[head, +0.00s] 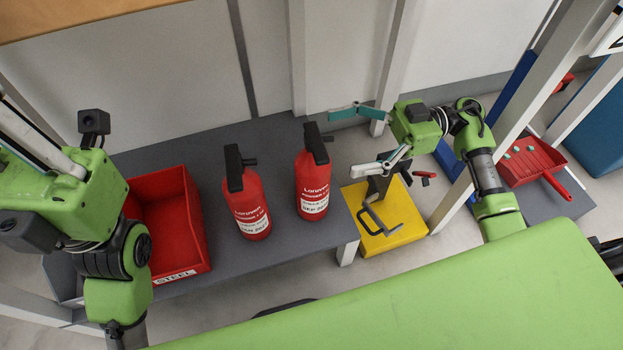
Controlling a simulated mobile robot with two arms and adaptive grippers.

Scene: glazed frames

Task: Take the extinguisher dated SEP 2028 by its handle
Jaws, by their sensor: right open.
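Two red extinguishers with black tops stand upright on a grey bench. The right extinguisher (312,185) has a white label that seems to read SEP, its year too small to be sure of. The left extinguisher (247,205) has a label whose month looks like JAN. The black handle (316,143) tops the right extinguisher. My right gripper (341,143) is open and empty just right of that handle, its fingers apart and pointing left; I see no contact. My left gripper's green body is at the left edge; its fingertips are not clearly visible.
A red bin (190,215) marked STEEL stands left of the extinguishers on the grey bench (290,242). A yellow block (385,240) with a grey handle lies right of the bench. A red dustpan (533,165) is farther right. A pale wall and post stand behind.

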